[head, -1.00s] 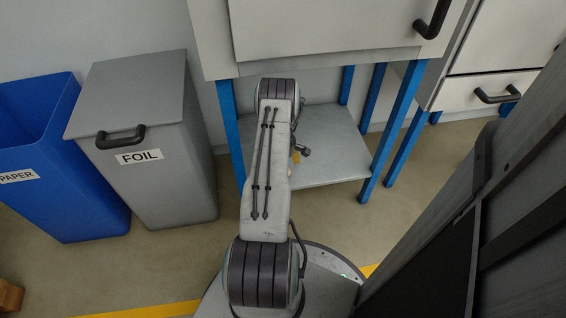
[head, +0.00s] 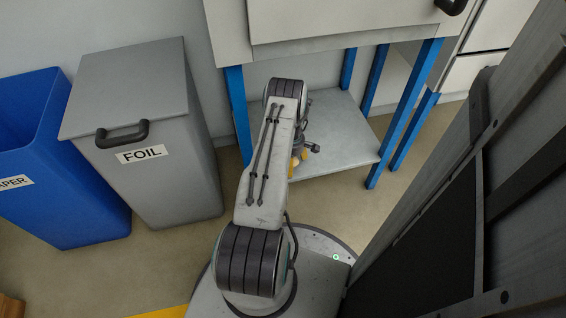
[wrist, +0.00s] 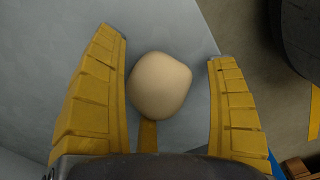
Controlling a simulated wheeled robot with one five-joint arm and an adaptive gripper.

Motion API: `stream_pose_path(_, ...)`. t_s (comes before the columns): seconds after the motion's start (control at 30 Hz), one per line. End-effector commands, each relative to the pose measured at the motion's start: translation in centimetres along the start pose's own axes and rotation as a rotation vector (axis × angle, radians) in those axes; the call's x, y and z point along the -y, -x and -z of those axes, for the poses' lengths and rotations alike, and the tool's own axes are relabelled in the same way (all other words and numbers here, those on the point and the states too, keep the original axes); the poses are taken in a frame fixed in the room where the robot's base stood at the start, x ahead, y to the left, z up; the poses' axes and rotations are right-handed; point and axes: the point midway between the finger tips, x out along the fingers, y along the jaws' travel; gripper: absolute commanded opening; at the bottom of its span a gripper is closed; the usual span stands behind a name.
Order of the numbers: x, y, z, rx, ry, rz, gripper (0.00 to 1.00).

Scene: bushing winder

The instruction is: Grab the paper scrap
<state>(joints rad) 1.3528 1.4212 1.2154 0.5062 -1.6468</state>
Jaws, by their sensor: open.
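A rounded, beige lump (wrist: 160,86), which looks like the paper scrap, shows in the wrist view. It lies between the two yellow fingers of my gripper (wrist: 168,50), with a gap on each side, wider on the right. The gripper is open and I see no finger touching the lump. A narrow yellow-brown piece (wrist: 148,135) shows just below the lump; I cannot tell what it is.
The gripper is over a grey low shelf (head: 345,135) between blue legs (head: 405,115), under a cabinet. A grey FOIL bin (head: 165,185) and a blue PAPER bin (head: 70,205) stand at left. A dark panel (head: 440,230) fills the right.

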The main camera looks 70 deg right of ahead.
Motion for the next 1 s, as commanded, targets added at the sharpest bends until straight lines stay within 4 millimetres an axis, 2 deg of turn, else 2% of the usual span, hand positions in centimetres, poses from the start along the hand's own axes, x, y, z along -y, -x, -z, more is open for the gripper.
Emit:
stream_pose_path(0.1, 0.01, -0.5, -0.56, 0.0, -0.002, -0.002, 0.8)
stream_pose_path(0.4, 0.03, -0.51, -0.61, 0.0, -0.001, -0.002, 0.79)
stream_pose_path(0.9, 0.05, -0.51, -0.59, 0.0, -0.001, -0.001, 0.35)
stream_pose_path(1.0, 0.05, -0.51, -0.59, 0.0, -0.001, -0.001, 0.35)
